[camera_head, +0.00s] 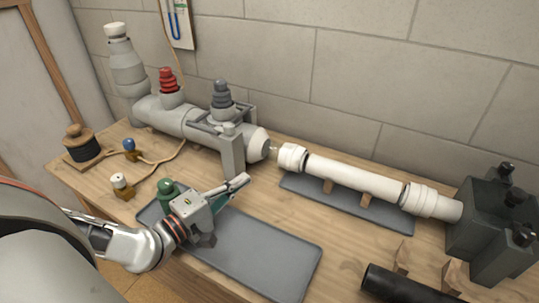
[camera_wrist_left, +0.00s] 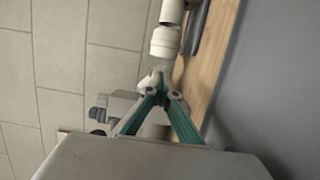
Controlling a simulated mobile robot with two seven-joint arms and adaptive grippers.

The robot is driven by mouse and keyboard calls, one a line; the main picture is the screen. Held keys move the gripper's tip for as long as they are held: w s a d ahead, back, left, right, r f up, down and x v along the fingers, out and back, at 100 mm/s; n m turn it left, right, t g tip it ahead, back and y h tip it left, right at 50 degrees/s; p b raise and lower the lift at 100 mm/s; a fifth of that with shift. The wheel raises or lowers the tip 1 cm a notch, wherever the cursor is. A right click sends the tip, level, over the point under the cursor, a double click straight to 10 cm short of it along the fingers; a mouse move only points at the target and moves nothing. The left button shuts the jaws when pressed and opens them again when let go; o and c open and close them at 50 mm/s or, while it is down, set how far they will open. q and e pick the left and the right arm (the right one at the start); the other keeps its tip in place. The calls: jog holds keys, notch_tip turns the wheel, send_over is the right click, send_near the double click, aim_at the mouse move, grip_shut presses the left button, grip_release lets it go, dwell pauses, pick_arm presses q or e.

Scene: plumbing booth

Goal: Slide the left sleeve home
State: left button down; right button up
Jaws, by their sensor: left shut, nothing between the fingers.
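The left sleeve (camera_head: 292,157) is a white collar around the left end of the white pipe (camera_head: 355,178). A small gap separates it from the grey pipe end (camera_head: 257,143) on its left. The right sleeve (camera_head: 421,199) sits around the pipe's other end. My left gripper (camera_head: 245,179) is shut and empty, above the grey mat, left of and in front of the left sleeve, apart from it. In the left wrist view the shut fingertips (camera_wrist_left: 160,88) appear just below a white sleeve (camera_wrist_left: 165,42); contact cannot be told there. My right gripper is not in view.
A second mat (camera_head: 375,212) holds wooden supports under the pipe. A dark clamp block (camera_head: 480,220) stands at right, a black pipe (camera_head: 400,286) in front. Valves with red (camera_head: 168,80) and grey (camera_head: 222,93) knobs stand behind.

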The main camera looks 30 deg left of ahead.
aim_at(275, 157)
pick_arm(q)
jog(key=shift+w+a, duration=0.2)
jog(key=shift+a, duration=0.05)
jog(key=shift+w, duration=0.25)
jog(key=w, duration=0.1)
jog(key=w+d+b, duration=0.1)
jog(key=w, duration=0.1)
jog(key=shift+w, duration=0.25)
jog(key=w, duration=0.4)
jog(key=shift+w+d+b, duration=0.2)
jog(key=shift+d+b, duration=0.1)
jog(key=shift+d, duration=0.05)
jog(key=shift+w+d, duration=0.1)
jog(key=shift+w, duration=0.45)
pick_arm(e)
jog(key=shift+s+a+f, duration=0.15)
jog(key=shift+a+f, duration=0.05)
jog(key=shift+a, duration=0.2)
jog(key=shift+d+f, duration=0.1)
